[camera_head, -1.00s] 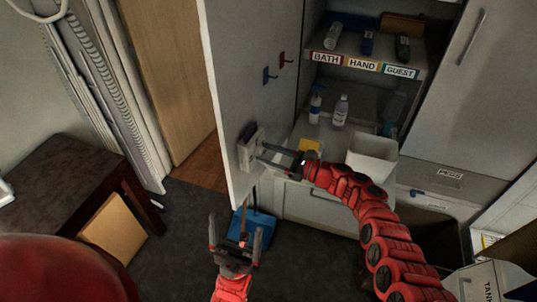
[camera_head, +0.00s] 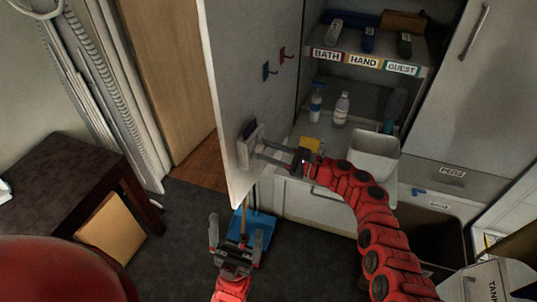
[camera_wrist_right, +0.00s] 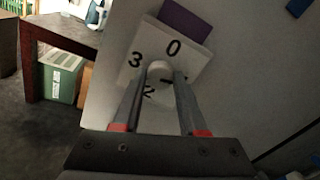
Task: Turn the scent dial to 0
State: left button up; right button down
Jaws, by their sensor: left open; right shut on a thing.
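The scent dial (camera_head: 249,143) is a pale square plate on the inner face of the open cabinet door. In the right wrist view the dial plate (camera_wrist_right: 190,62) is tilted, with 0 at the top, 3 at the left and 2 below. Its round pale knob (camera_wrist_right: 159,69) sits in the middle. A dark mark lies right of the knob, partly behind a finger; the right number is hidden. My right gripper (camera_head: 259,149) is shut on the knob, one finger on each side (camera_wrist_right: 161,78). My left gripper (camera_head: 236,233) is open and empty, low in front of the door.
Bottles and a white bin (camera_head: 373,157) stand in the cabinet. A blue dustpan (camera_head: 262,222) is beyond my left gripper. A dark table (camera_head: 65,180) is at left.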

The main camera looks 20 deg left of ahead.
jog(key=n+b, duration=0.4)
jog(key=b, duration=0.1)
jog(key=n+b, duration=0.4)
jog(key=b, duration=0.2)
jog(key=n+b, duration=0.5)
jog(key=shift+s+f+b, duration=0.1)
jog(key=shift+f+b, duration=0.3)
jog(key=shift+r+n+b, duration=0.2)
jog(key=shift+n+b, duration=0.8)
jog(key=shift+b, duration=0.25)
jog(key=shift+c, duration=2.3)
grip_release()
jog(key=shift+a, duration=0.1)
jog(key=shift+r, duration=0.1)
jog(key=s+d+b, duration=0.1)
jog(key=s+d, duration=0.2)
jog(key=d, duration=1.4)
jog(key=shift+r, duration=0.2)
